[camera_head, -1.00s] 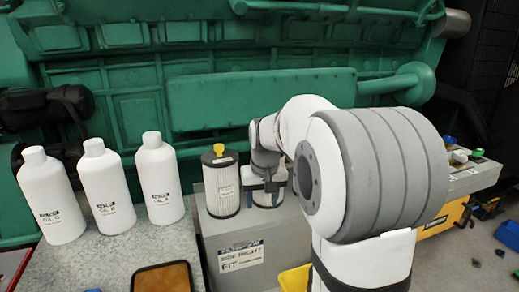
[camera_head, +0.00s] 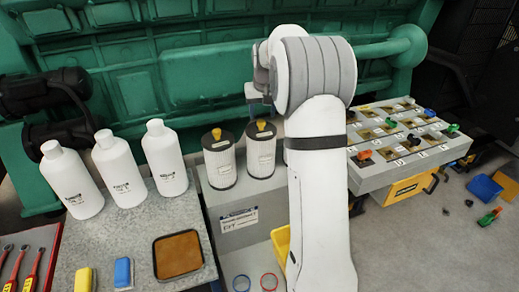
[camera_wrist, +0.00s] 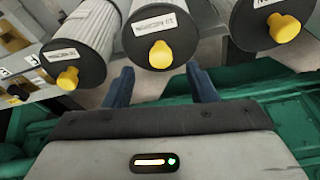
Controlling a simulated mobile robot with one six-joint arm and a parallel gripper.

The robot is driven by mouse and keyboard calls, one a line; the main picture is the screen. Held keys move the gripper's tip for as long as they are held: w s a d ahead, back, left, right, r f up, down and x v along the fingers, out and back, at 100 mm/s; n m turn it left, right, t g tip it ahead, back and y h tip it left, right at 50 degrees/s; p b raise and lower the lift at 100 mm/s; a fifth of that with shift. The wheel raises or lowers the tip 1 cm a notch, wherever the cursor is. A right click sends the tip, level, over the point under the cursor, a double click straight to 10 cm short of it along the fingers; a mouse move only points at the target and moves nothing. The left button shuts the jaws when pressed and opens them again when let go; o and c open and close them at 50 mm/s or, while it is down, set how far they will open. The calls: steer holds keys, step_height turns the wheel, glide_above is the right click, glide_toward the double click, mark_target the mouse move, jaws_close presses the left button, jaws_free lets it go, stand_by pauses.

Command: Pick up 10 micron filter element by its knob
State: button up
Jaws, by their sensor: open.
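Several pleated white filter elements with dark end caps and yellow knobs stand in a row. In the head view I see the left one (camera_head: 220,162) and the one beside it (camera_head: 261,155); a third is mostly hidden behind my arm. The wrist view shows three: left (camera_wrist: 85,38), middle (camera_wrist: 150,14) and right (camera_wrist: 243,18). Their labels are too small to read surely, so I cannot tell which is 10 micron. My gripper (camera_wrist: 161,86) is open and empty, with the middle yellow knob (camera_wrist: 159,54) just beyond the fingertips, apart from them.
White oil bottles (camera_head: 121,177) stand on the grey bench left of the filters. A brown-filled tray (camera_head: 178,255) lies in front of them. The green engine (camera_head: 190,80) rises close behind. A grey panel with coloured-handled parts (camera_head: 405,140) is at the right.

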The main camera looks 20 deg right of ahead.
mark_target(261, 121)
steer(key=p+x, duration=0.1)
steer(key=x, duration=0.3)
steer(key=shift+w+f, duration=0.2)
steer(key=shift+f, duration=0.15)
steer(key=shift+c, duration=0.5)
jaws_close()
